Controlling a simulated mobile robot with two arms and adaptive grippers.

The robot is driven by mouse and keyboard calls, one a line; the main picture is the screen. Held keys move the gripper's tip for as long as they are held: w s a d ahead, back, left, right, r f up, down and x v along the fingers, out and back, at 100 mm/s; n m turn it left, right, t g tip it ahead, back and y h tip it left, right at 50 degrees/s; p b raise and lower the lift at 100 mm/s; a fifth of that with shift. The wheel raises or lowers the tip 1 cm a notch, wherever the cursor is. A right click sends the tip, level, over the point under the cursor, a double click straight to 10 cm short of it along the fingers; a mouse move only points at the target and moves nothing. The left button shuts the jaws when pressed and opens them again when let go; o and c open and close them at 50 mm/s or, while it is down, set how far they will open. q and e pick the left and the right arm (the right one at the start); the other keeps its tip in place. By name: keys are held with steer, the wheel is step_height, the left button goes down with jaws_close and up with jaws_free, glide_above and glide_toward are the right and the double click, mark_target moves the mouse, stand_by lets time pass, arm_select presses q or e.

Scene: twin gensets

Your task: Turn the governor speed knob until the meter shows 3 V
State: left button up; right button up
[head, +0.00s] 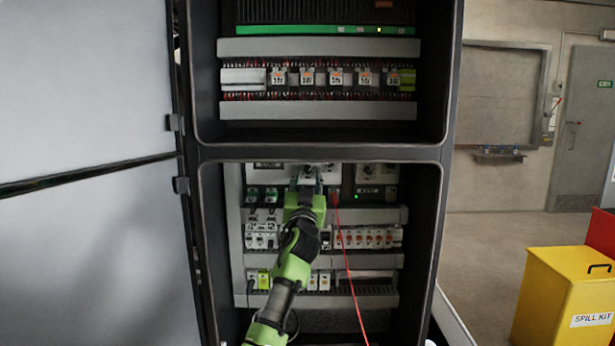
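My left gripper (308,178) reaches up into the lower opening of the cabinet. Its two fingertips are at either side of a small dark knob (308,170) on a light panel module in the top row. Whether the fingers touch the knob, I cannot tell at this size. The module is partly hidden by the gripper, and its label cannot be read. No meter reading can be made out. My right gripper is not in view.
A red lead (347,262) hangs from the top row, just right of my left arm. Breaker rows (368,238) sit below. The cabinet frame (318,152) borders the opening above. An open door (85,240) stands left; a yellow spill kit bin (563,300) stands right.

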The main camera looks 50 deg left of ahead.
arm_select(q)
jaws_close()
steer(key=shift+r+m+p, duration=0.2)
steer(key=shift+m+p, duration=0.25)
steer(key=shift+m, duration=0.15)
steer(key=shift+s+f+m+t+h+p, duration=0.1)
steer(key=shift+m+t+h+p, duration=0.25)
steer(key=shift+m, duration=0.25)
jaws_free()
